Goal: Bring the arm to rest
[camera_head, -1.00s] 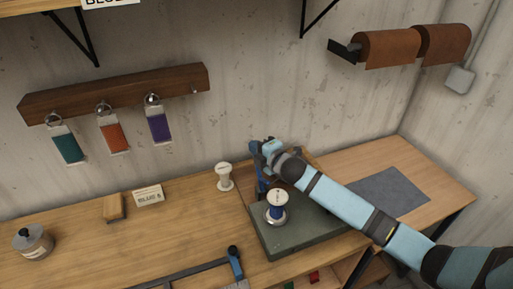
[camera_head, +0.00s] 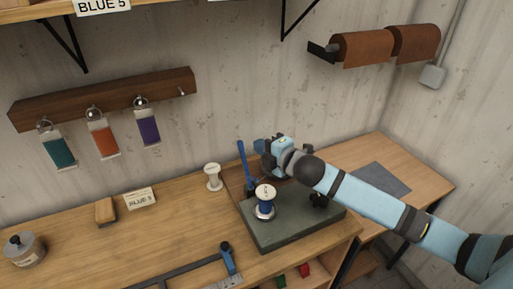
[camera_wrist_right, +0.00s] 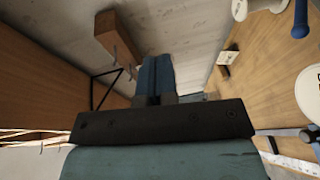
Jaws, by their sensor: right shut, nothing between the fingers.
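My right gripper (camera_head: 259,146) is at the back of the workbench, above the green-grey slab (camera_head: 290,228) and in front of the wall. Its blue fingers also show in the right wrist view (camera_wrist_right: 154,76), shut together with nothing between them. A tool with a blue handle (camera_head: 243,158) stands upright just left of the gripper, apart from it in the picture. A spool with blue thread (camera_head: 265,208) stands on the slab, below the gripper. My right arm reaches in from the lower right. My left gripper is not in view.
A white spool (camera_head: 213,178), a BLUE 5 card (camera_head: 140,198), a wooden block (camera_head: 105,210) and a jar (camera_head: 23,250) stand on the bench. A blue-handled tool (camera_head: 228,258) lies at the front. Leather rolls (camera_head: 365,48) hang on the wall. A grey mat (camera_head: 380,179) lies at right.

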